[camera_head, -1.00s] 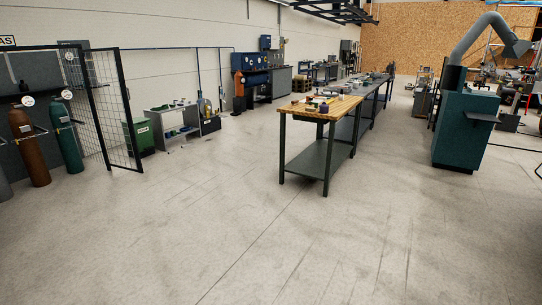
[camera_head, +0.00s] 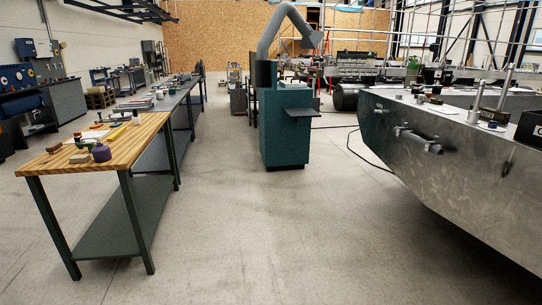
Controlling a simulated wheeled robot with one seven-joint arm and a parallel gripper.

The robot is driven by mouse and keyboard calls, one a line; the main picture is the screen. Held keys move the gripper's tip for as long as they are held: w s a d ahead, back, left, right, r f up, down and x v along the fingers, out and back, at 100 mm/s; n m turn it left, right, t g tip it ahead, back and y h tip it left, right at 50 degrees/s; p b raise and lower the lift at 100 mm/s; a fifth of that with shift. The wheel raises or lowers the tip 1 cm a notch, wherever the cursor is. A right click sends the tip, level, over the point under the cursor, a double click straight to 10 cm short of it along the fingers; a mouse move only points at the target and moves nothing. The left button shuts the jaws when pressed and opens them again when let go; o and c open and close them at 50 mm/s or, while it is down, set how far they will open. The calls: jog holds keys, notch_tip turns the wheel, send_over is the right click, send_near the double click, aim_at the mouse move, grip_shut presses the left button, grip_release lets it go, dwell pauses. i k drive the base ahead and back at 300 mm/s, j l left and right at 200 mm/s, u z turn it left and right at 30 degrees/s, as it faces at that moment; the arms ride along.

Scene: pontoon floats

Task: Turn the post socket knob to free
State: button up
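A large grey metal pontoon float (camera_head: 450,160) fills the right side of the view, with its sloped end facing left. Small fittings stand on its top deck, among them an upright metal post (camera_head: 476,103) near the right and a small blue-topped part (camera_head: 492,125) beside it. A dark handle-like fitting (camera_head: 418,140) is on its near side wall. Which of these parts is the post socket knob, and how it is set, is too small to tell. My gripper is not in view.
A wooden-topped workbench (camera_head: 92,148) with small items stands on the left. A teal extraction unit (camera_head: 285,128) with a grey duct stands in the middle. Dark cables lie on the floor near the float. The concrete floor (camera_head: 270,235) in front is clear.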

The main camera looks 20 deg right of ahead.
aim_at(493, 124)
jog(key=i+l+z, duration=0.15)
jog(key=i+z, duration=0.75)
jog(key=i+j+z, duration=0.2)
jog(key=i+z, duration=0.25)
jog(key=i+l+z, duration=0.1)
jog(key=i+z, duration=0.3)
jog(key=i, duration=0.4)
